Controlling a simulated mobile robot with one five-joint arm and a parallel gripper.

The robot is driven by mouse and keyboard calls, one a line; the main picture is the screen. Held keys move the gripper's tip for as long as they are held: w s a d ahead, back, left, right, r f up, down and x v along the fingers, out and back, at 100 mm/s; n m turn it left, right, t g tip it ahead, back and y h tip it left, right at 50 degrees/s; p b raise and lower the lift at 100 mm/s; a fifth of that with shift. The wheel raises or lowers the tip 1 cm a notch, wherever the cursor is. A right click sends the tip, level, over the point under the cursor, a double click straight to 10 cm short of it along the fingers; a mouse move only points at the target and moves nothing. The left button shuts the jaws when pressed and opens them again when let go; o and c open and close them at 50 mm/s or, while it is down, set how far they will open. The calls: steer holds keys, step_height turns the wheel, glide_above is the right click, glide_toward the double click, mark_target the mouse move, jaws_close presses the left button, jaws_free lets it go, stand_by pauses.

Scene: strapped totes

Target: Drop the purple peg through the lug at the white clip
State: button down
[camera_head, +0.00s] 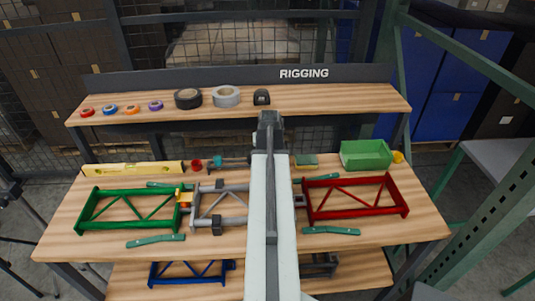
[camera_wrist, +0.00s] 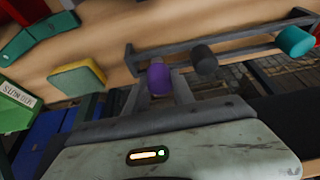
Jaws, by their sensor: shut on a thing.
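The purple peg (camera_wrist: 159,79) is in the wrist view, between the dark fingers of my gripper (camera_wrist: 158,88). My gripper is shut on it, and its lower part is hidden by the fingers. In the head view my arm covers my gripper, the peg and part of the grey frame (camera_head: 236,188). I cannot make out the white clip or its lug in either view.
A green frame (camera_head: 82,210) lies left and a red frame (camera_head: 402,198) right on the bench. A yellow-green sponge (camera_wrist: 75,80) and green bin (camera_head: 366,154) are nearby.

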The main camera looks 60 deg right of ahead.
step_height(320, 180, up, 13)
steer(key=p, duration=1.2)
